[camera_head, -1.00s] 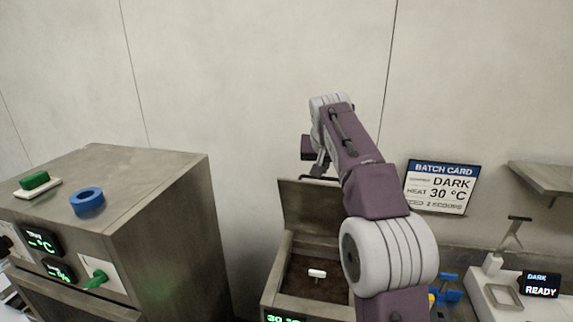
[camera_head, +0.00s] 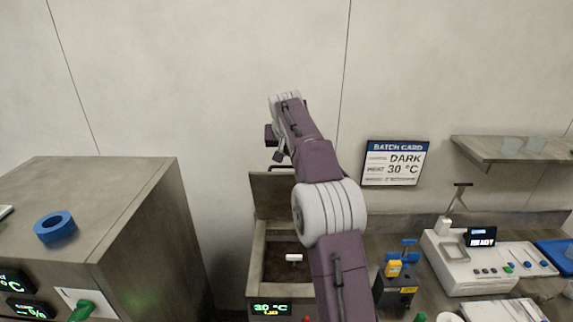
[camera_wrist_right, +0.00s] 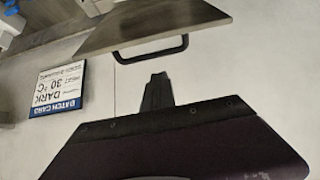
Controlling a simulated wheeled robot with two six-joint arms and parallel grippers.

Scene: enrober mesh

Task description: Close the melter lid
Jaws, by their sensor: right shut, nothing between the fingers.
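The melter (camera_head: 257,270) is a grey box with a green "30 °C" display on its front and dark contents inside. Its grey lid (camera_head: 270,196) stands up open at the back, with a black bar handle (camera_head: 280,167) on its top edge. The lid (camera_wrist_right: 155,28) and handle (camera_wrist_right: 150,50) also show in the right wrist view, which is upside down. My right gripper (camera_head: 278,154) is shut and empty just above the handle; its closed fingers (camera_wrist_right: 156,85) show apart from the handle in the wrist view. My left gripper is out of view.
A small white piece (camera_head: 293,257) shows in the melter opening. A large grey cabinet (camera_head: 140,235) stands left, with a blue ring (camera_head: 55,228) on top. A batch card (camera_head: 394,163) hangs on the wall. A yellow-and-black device (camera_head: 395,285) and a white console (camera_head: 470,275) stand right.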

